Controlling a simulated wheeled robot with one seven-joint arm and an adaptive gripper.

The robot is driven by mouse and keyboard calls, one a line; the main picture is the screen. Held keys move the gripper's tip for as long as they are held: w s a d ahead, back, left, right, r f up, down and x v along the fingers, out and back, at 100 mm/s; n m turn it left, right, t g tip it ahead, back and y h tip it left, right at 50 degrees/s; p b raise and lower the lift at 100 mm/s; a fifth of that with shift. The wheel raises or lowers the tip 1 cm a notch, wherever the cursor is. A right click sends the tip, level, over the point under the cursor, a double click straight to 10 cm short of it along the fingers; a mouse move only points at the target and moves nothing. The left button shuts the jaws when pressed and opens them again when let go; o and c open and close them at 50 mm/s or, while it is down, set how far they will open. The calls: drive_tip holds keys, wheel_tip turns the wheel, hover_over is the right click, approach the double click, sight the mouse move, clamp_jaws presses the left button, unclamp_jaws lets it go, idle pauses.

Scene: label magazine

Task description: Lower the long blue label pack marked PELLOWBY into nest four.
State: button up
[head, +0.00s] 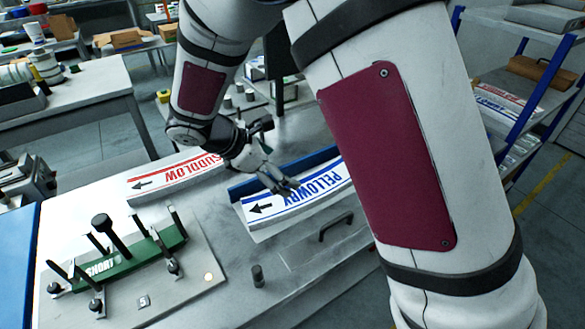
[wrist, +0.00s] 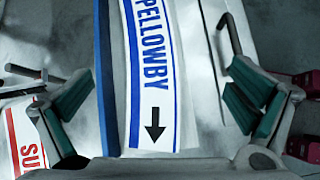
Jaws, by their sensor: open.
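The long PELLOWBY label pack (head: 322,186) is white with blue lettering, blue edge stripes and a black arrow. It lies on the grey bench along a blue rail (head: 243,188), partly hidden by my arm. It also shows in the wrist view (wrist: 150,50). My gripper (head: 284,186) is open above the pack. In the wrist view my gripper (wrist: 158,105) has one finger on each side of the pack, apart from it. A nest plate (head: 205,297) at the lower left has dark posts and a small marker that seems to read 5. No nest marked four is readable.
A green pack (head: 135,258) sits among the posts. A red-lettered SUDLOW pack (head: 170,177) lies left of my gripper. A black handle (head: 335,224) and a dark peg (head: 258,276) stand on the bench near the PELLOWBY pack. Blue-framed shelves (head: 515,130) stand at right.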

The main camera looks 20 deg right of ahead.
sight(309, 188)
drive_tip(key=shift+n, duration=0.9)
drive_tip(key=x, duration=0.5)
drive_tip(key=w+a+f+p+x, duration=0.1)
drive_tip(key=x, duration=0.4)
drive_tip(key=a+p+x, duration=0.1)
drive_tip(key=x, duration=0.4)
drive_tip(key=shift+w+d+f, duration=0.1)
drive_tip(key=shift+w+f, duration=0.25)
drive_tip(key=shift+f, duration=0.05)
drive_tip(key=shift+c, duration=0.6)
drive_tip(key=c, duration=1.6)
drive_tip(key=shift+r, duration=0.2)
